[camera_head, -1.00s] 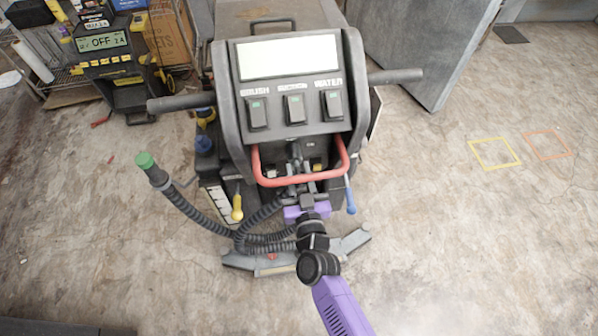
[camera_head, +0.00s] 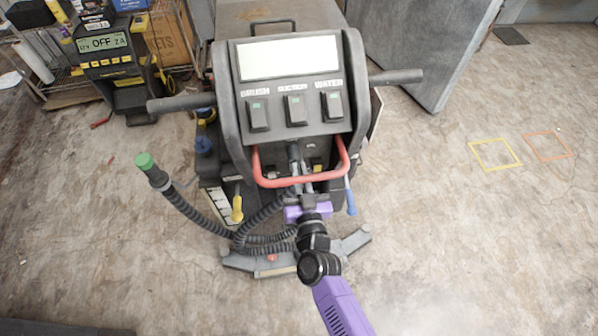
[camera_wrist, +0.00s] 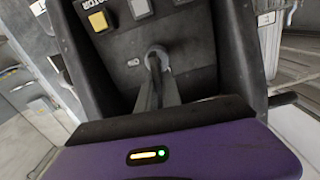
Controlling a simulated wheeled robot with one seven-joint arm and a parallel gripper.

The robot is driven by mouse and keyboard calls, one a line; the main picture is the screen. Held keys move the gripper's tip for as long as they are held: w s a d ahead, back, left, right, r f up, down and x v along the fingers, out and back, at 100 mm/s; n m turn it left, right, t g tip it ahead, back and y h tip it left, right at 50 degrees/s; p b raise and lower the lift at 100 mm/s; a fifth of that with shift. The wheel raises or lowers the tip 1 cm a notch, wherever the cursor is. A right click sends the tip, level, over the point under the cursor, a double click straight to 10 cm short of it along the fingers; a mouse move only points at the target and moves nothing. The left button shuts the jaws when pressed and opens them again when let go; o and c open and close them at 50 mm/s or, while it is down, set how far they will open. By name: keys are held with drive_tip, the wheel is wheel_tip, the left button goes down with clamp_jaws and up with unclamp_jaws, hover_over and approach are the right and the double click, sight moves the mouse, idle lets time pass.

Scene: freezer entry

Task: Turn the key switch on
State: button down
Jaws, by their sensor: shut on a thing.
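The floor machine's panel is in front of me. In the wrist view, the key switch (camera_wrist: 157,54) shows as a small grey, rounded piece on the dark recessed panel. My gripper (camera_wrist: 158,72) has its two fingers drawn together on it. In the head view, my gripper (camera_head: 298,168) reaches under the red bar into the recess below the switch panel. The key there is mostly hidden by my fingers, and I cannot tell its exact angle.
A red bar handle (camera_head: 268,182) curves around my gripper. Above are three rocker switches (camera_head: 295,110) and a blank white display (camera_head: 288,57). Yellow (camera_head: 237,208) and blue (camera_head: 351,200) levers hang on either side. A yellow button (camera_wrist: 97,21) sits beside the key.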

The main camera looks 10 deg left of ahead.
drive_tip(key=shift+w+d+f+m+b, duration=0.1)
drive_tip(key=shift+d+f+m+b, duration=0.6)
drive_tip(key=shift+m, duration=2.1)
drive_tip(key=shift+w+a+f+m+b, duration=0.1)
drive_tip(key=shift+m+b, duration=1.2)
drive_tip(key=shift+m, duration=1.5)
drive_tip(key=shift+w+d+f+m+b, duration=0.1)
drive_tip(key=shift+d+f+m+b, duration=0.6)
drive_tip(key=shift+m, duration=2.1)
drive_tip(key=shift+a+r+b, duration=0.3)
drive_tip(key=shift+b, duration=0.05)
drive_tip(key=c, duration=1.5)
unclamp_jaws()
drive_tip(key=shift+v, duration=3.95)
